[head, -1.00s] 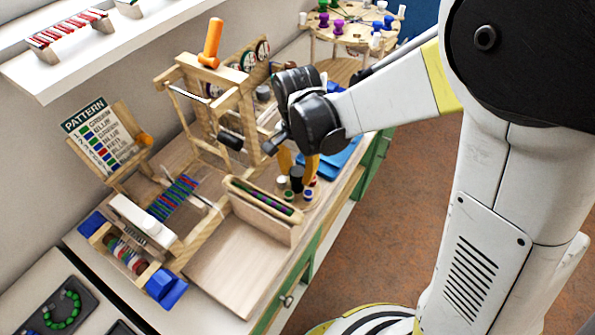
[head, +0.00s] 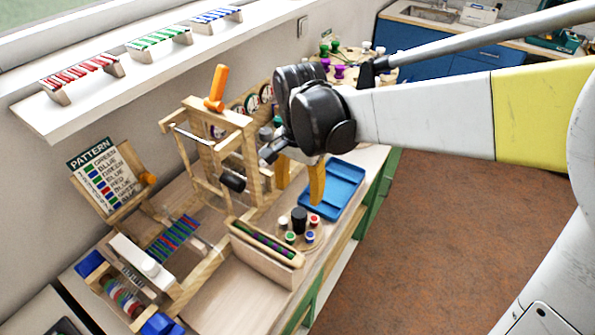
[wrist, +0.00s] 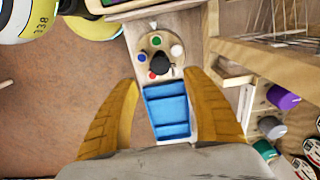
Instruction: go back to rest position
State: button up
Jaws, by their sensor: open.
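My gripper (head: 300,182) hangs above the workbench, beside the wooden loom frame. Its two orange fingers are spread apart with nothing between them. In the wrist view my gripper (wrist: 162,112) is open above a blue tray (wrist: 167,112) and a small round holder with coloured caps (wrist: 160,55). In the head view the blue tray (head: 340,188) lies on the bench behind and to the right of the fingers, and the holder (head: 299,236) stands in front of them.
The wooden loom (head: 215,150) with an orange handle stands close on the left. A pattern board (head: 103,178) and a long wooden box (head: 262,248) are on the bench. A shelf (head: 150,75) with bead racks runs above. Open floor (head: 440,230) lies to the right.

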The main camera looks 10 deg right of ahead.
jog(key=shift+r, duration=1.35)
jog(key=s+d+r+n+t, duration=0.2)
jog(key=s+d+n+t, duration=0.5)
jog(key=s+d, duration=0.3)
jog(key=d, duration=0.3)
jog(key=shift+s+d+r+n, duration=0.2)
jog(key=shift+s+r+n, duration=0.1)
jog(key=shift+s, duration=0.05)
